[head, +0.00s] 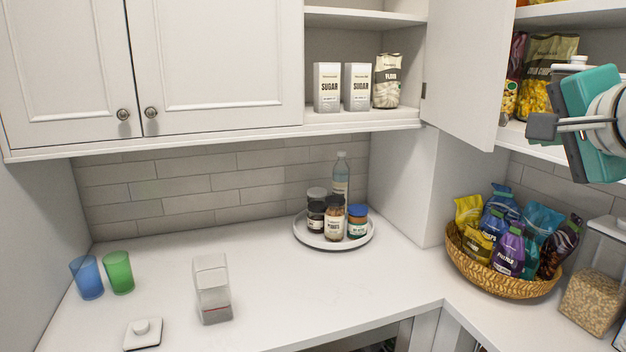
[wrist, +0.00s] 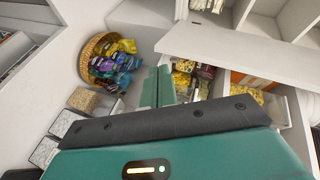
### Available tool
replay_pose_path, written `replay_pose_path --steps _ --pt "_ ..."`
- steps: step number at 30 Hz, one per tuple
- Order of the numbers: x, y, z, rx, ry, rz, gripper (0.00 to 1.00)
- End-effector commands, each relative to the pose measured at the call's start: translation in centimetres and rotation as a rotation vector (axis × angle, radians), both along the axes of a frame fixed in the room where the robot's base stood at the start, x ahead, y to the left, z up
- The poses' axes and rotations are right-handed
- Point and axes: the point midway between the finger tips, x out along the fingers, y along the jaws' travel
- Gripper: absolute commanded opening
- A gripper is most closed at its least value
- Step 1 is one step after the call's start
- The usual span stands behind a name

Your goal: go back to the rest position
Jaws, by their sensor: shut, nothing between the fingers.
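My gripper (head: 542,126) is at the right of the head view, in front of the right-hand open shelf. Its fingers point left and are together with nothing between them. In the wrist view the teal fingers (wrist: 158,88) show near the middle, also empty. The gripper is raised above the counter, higher than the basket of snack bags. It appears apart from the shelf and the cabinet door, though the exact gap cannot be told.
An open cabinet door (head: 468,70) stands left of the gripper. A wicker basket (head: 478,272) of bags and a cereal container (head: 595,290) are below. A round tray (head: 304,236) holds jars and a bottle. Cups (head: 118,272) and a clear canister (head: 212,285) stand at left.

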Motion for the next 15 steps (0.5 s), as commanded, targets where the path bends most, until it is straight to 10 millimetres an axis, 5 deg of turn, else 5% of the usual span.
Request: replay_pose_path --steps 7,15 --pt "-0.7 7.3 -14.4 -0.317 0.312 0.286 0.0" --pt "-6.5 13.3 -30.1 -0.748 0.608 0.7 0.0"
